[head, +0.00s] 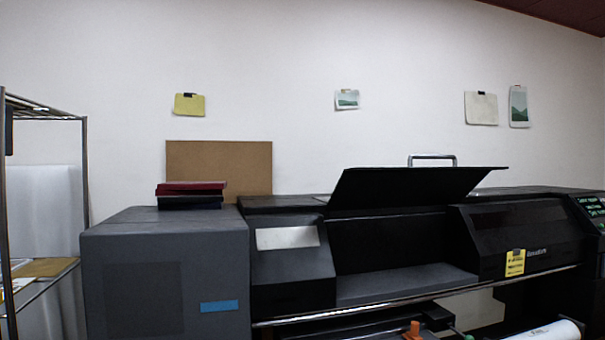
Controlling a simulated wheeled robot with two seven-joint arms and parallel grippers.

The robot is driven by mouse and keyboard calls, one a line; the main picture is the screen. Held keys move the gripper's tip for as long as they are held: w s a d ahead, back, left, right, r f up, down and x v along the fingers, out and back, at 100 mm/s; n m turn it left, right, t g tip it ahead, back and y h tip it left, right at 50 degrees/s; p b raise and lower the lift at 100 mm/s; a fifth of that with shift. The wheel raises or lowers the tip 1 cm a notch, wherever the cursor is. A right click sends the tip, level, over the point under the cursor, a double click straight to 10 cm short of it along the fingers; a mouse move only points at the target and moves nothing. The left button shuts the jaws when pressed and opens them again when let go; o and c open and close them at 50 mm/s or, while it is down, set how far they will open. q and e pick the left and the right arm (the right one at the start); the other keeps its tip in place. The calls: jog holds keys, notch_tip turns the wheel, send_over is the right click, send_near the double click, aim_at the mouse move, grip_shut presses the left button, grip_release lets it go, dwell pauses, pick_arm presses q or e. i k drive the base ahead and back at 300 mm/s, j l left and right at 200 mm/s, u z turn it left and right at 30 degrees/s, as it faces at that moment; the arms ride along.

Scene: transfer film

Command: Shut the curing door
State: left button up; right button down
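A wide black door panel (415,186), which I take to be the curing door, stands tilted up and open on the large dark printer (290,275). A silver bar handle (432,158) shows just behind its upper edge. Below the panel, the dark opening (385,243) of the printer is exposed above a grey sloping shelf (400,285). Neither of my grippers is in view.
A grey cabinet block (165,270) with dark red and black books (190,195) on top stands at the left. A metal rack (84,190) is at the far left. A silver rail (420,296) and an orange part (413,330) are low in front.

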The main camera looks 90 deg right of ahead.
aim_at(357, 188)
jog(key=z, duration=3.35)
jog(key=i+l, duration=0.35)
jog(key=i, duration=0.2)
